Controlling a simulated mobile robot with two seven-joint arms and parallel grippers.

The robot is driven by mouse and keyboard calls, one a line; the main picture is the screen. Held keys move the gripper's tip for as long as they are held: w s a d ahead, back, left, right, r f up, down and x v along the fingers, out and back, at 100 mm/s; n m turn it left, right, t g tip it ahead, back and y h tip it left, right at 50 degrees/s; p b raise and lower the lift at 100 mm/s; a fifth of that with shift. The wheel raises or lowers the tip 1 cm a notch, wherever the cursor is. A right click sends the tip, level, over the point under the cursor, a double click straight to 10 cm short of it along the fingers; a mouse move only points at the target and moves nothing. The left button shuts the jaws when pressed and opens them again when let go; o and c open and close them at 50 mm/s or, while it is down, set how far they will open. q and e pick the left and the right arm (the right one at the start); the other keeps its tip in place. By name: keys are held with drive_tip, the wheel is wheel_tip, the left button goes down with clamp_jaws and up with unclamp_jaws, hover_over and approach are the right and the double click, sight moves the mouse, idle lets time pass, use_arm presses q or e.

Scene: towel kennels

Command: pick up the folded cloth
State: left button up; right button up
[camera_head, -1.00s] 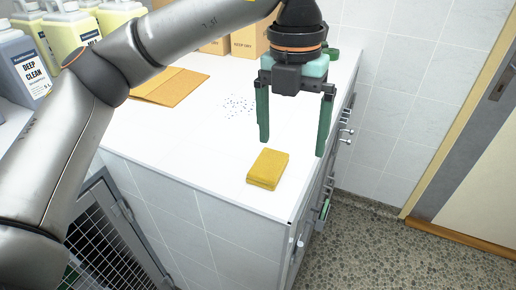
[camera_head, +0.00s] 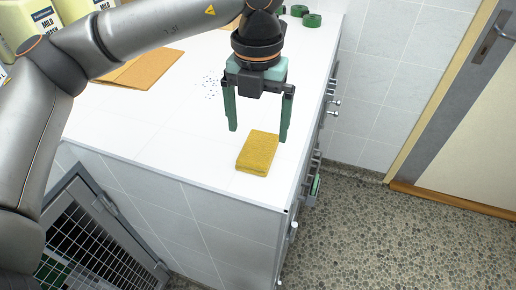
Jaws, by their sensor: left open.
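The folded cloth (camera_head: 257,153) is a small yellow rectangle lying flat on the white counter (camera_head: 190,140), near its front right corner. My left gripper (camera_head: 257,136) points down with its two green fingers spread wide and nothing between them. In the picture its fingertips come down just behind the cloth, one to its left and one by its right back edge. How high the fingertips are above the counter is hard to tell. My right gripper is not in view.
A larger orange-brown cloth (camera_head: 140,70) lies further back on the counter, beside small dark specks (camera_head: 210,86). Green rolls (camera_head: 311,19) stand at the back. A barred kennel door (camera_head: 95,245) is below left. Handles stick out on the counter's right side, with open floor (camera_head: 385,240) beyond.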

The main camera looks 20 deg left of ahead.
sight(258, 147)
use_arm(q)
wheel_tip(258, 147, down, 5)
drive_tip(key=shift+f+p, duration=0.1)
drive_tip(key=shift+p, duration=0.25)
drive_tip(key=shift+c, duration=0.2)
drive_tip(key=c, duration=1.2)
